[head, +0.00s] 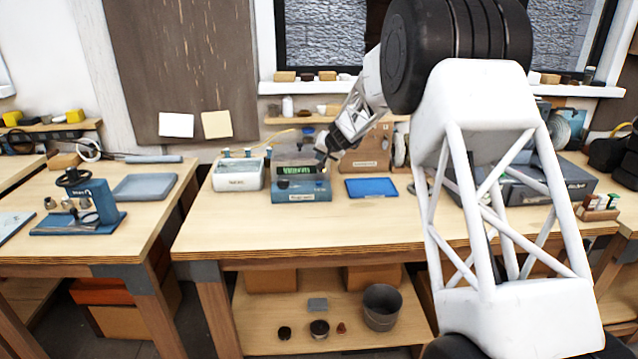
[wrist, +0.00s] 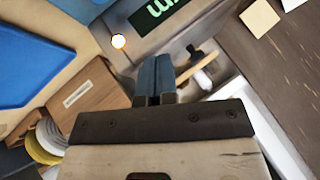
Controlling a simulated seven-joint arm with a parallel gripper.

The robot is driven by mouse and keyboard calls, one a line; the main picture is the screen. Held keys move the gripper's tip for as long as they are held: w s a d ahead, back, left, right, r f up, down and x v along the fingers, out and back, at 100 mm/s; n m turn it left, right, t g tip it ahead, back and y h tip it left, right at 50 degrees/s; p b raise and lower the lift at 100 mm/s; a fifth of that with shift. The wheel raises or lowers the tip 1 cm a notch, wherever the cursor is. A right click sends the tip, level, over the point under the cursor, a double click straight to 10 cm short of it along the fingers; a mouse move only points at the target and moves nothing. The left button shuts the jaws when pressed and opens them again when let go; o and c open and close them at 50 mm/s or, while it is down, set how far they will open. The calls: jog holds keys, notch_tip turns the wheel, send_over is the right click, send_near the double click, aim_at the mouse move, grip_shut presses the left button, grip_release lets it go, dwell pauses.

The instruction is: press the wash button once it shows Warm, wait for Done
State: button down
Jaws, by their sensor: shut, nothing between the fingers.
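A blue-grey unit (head: 301,190) with a dark display (head: 296,171) stands near the back of the middle bench. Green characters are lit on the display, but I cannot read them for sure. In the wrist view the display (wrist: 152,14) is cut off by the top edge. A round button (wrist: 118,41) glows white with an orange rim beside the display. My gripper (wrist: 155,62) is shut and empty, its blue fingers side by side. The fingertips are apart from the button in the picture. In the head view my gripper (head: 322,152) hangs at the unit's right side.
A white tub (head: 238,184) stands left of the unit. A blue mat (head: 371,188) lies to its right, with a wooden block (head: 368,164) behind. The bench front (head: 330,225) is clear. A dark box (head: 560,180) stands farther right.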

jog(key=shift+f, duration=3.2)
jog(key=shift+f, duration=0.95)
dwell(0.6)
jog(key=shift+r, duration=0.1)
dwell(0.3)
jog(key=shift+r, duration=0.8)
jog(key=shift+r, duration=0.1)
jog(key=shift+r, duration=2.4)
